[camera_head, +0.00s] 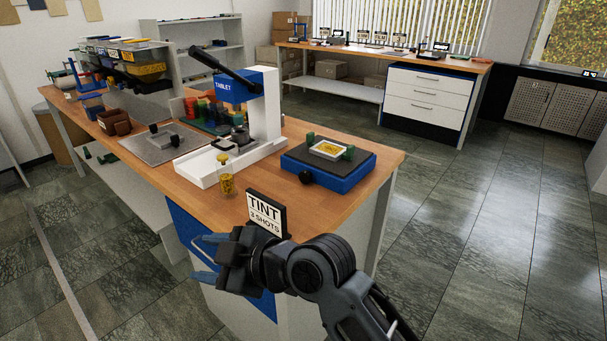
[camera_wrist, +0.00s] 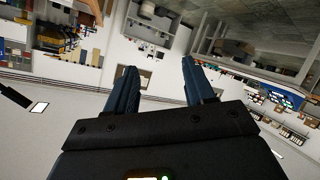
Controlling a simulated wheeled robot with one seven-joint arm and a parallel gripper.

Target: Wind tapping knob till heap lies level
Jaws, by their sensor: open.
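The tapping unit is a blue box (camera_head: 329,176) with a dark top, near the right end of the wooden bench. Its round black knob (camera_head: 305,177) sits on the front left face. A pale tray (camera_head: 313,152) rests on the dark top between two green blocks (camera_head: 348,153). Yellow material (camera_head: 328,149) lies in it; its exact surface shape is too small to tell. My gripper (camera_head: 199,257) is open and empty, in front of the bench's near edge, left of and apart from the knob. The wrist view shows its two blue fingers (camera_wrist: 158,68) spread with nothing between them.
A black "TINT 3 SHOTS" sign (camera_head: 266,212) stands at the near bench edge, close to my arm. A yellow-filled jar (camera_head: 227,184) and the white and blue tablet press (camera_head: 265,110) stand left of the unit. The floor (camera_head: 480,230) to the right is clear.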

